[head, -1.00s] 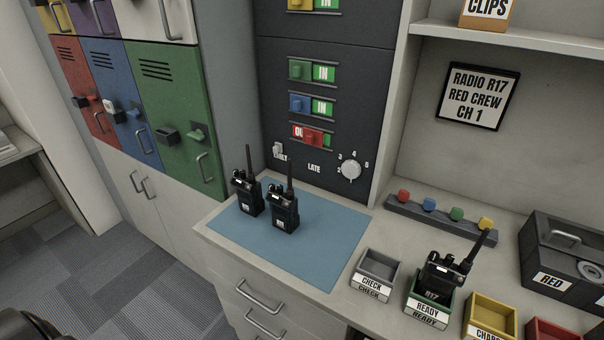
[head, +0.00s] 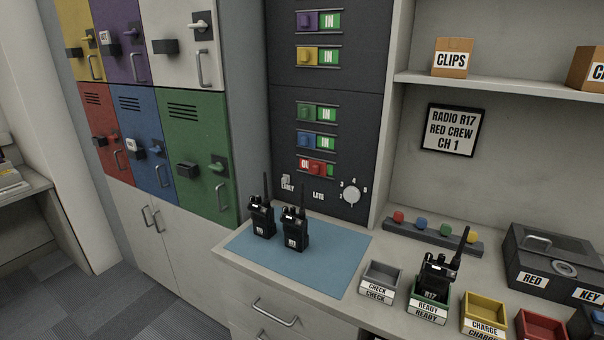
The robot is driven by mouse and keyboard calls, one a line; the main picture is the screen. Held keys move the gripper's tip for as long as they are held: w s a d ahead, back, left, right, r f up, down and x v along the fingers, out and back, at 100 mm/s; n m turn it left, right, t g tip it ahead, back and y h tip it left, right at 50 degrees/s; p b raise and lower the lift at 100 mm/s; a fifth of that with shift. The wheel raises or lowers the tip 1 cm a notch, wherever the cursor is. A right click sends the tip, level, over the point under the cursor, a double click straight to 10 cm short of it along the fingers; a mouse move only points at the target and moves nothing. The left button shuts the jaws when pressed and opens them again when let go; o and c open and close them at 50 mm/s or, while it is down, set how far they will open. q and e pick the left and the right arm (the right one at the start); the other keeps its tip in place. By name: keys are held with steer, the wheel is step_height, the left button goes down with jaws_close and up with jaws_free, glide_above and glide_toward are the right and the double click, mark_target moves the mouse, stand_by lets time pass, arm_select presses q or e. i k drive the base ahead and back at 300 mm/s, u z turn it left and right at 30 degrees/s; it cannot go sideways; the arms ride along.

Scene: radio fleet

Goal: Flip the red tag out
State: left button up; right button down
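The red tag (head: 318,169) is the lowest slider on the dark wall panel (head: 290,85). Its red block sits right of the left end of its slot. Part of a red label with white letters, seemingly the start of "OUT", shows left of it. A green strip shows at its right. The green tag (head: 305,113), blue tag (head: 304,141), yellow tag (head: 306,54) and purple tag (head: 305,20) sit left in their slots with "IN" showing. Neither of my grippers is in view.
Below the panel are a small switch (head: 286,181) and a numbered dial (head: 351,194). Two radios (head: 295,230) stand on the blue mat (head: 335,255). A third radio (head: 437,275) stands in the READY tray (head: 428,314). Coloured lockers (head: 205,130) with protruding handles are at left.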

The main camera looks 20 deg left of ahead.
mark_target(317, 167)
steer(key=u, duration=2.1)
steer(key=i, duration=3.35)
steer(key=z, duration=2.05)
